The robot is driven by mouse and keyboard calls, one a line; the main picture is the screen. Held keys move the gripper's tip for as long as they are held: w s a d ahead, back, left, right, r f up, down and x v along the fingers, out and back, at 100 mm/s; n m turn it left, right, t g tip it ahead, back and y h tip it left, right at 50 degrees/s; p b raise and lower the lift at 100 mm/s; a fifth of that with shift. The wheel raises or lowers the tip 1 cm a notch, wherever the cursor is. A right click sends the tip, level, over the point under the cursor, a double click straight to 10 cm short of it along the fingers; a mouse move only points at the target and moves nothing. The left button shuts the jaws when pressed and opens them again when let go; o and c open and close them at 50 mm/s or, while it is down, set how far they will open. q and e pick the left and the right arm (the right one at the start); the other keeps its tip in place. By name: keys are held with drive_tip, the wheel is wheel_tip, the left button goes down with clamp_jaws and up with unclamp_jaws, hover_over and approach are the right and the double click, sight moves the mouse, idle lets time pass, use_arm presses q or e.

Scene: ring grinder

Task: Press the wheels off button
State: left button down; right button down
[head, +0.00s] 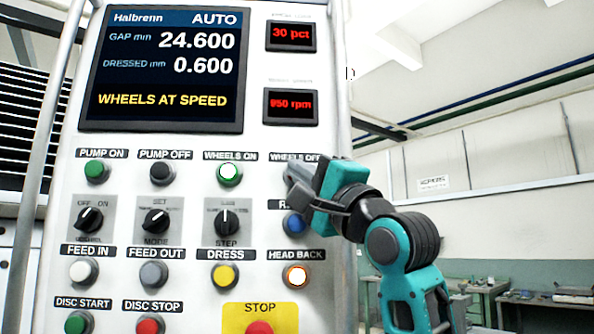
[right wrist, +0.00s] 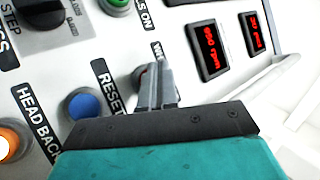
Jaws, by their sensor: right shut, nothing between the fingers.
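The WHEELS OFF label (head: 285,157) is on the upright control panel, at the right end of the top button row. My right gripper (head: 291,171) is shut and empty, its fingertips just below that label, over the place of the wheels off button. In the right wrist view the shut fingers (right wrist: 158,78) point at the panel, and only a sliver of the button's rim (right wrist: 139,76) shows beside them. The frames do not show clearly whether the tips touch the button. The WHEELS ON button (head: 229,173) is lit green. My left gripper is not in view.
The blue RESET button (head: 294,223) sits just below the fingers, with the lit HEAD BACK button (head: 296,275) under it. The screen (head: 165,65) reads WHEELS AT SPEED. A red speed display (head: 291,106) shows above the label. Open room lies right of the panel.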

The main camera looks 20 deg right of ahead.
drive_tip(key=shift+w+f, duration=0.1)
drive_tip(key=shift+f, duration=0.05)
drive_tip(key=shift+s+a+f, duration=0.1)
drive_tip(key=shift+s+f, duration=0.05)
drive_tip(key=shift+s, duration=0.45)
drive_tip(key=s, duration=0.2)
drive_tip(key=s+a, duration=0.1)
drive_tip(key=s, duration=0.2)
drive_tip(key=shift+b, duration=0.35)
idle(0.7)
